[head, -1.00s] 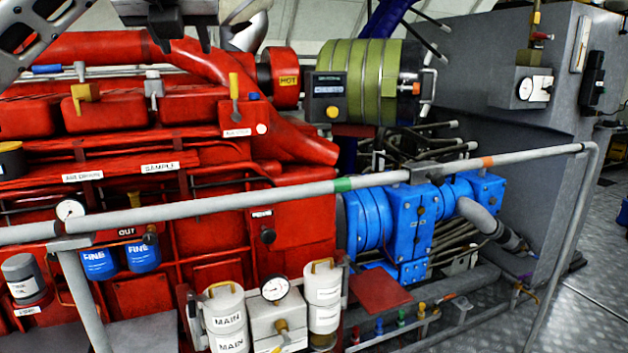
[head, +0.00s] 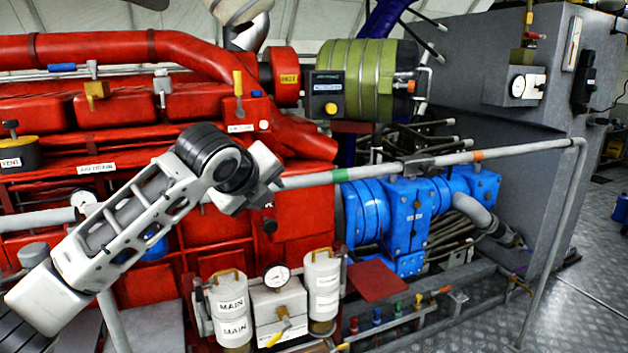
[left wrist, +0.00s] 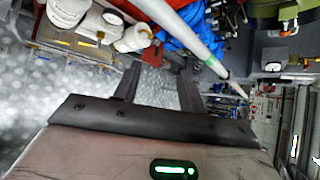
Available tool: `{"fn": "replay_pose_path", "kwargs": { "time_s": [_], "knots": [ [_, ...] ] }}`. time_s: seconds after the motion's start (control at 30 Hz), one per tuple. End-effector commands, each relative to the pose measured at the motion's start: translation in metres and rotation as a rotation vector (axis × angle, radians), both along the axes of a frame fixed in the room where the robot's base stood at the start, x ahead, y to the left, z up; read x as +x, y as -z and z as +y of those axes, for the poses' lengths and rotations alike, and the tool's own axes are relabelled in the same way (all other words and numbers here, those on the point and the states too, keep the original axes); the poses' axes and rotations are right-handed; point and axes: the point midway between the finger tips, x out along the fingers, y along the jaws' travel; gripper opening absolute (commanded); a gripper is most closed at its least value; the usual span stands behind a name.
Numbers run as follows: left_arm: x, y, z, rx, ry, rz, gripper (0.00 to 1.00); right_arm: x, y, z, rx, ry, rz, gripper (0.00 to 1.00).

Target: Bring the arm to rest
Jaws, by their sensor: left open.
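My left arm (head: 130,220) reaches in from the lower left of the head view and bends at a black joint in front of the red engine. Its end is near the grey handrail; I cannot make out the fingers there. In the left wrist view my left gripper (left wrist: 158,82) shows two dark fingers set apart, with nothing between them. The handrail, with its green band, passes beyond the fingers in that view. My right gripper is in neither view.
The red engine (head: 215,110) fills the left. The grey handrail (head: 310,178) crosses in front of it. White MAIN canisters (head: 230,305) and a gauge (head: 277,276) stand below. A blue pump (head: 410,215) and grey cabinet (head: 500,150) are at right. Open metal floor (head: 590,260) lies far right.

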Motion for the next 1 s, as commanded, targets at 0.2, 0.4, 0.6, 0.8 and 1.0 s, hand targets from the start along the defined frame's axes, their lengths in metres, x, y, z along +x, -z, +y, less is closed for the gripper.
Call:
{"fn": "replay_pose_path", "kwargs": {
  "time_s": [0.2,0.4,0.6,0.8,1.0],
  "knots": [
    [-0.036,0.14,-0.03,-0.499,-0.177,0.179,0.41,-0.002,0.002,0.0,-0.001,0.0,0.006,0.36],
    [-0.095,0.24,-0.031,-0.93,-0.44,0.338,0.41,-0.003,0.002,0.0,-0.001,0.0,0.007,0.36],
    [-0.174,0.321,-0.007,-1.308,-0.775,0.457,0.41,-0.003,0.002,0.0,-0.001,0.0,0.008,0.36],
    [-0.264,0.374,0.03,-1.597,-1.111,0.495,0.41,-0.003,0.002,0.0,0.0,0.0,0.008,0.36],
    [-0.322,0.393,0.057,-1.741,-1.305,0.482,0.41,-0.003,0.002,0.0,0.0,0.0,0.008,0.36]
  ]
}}
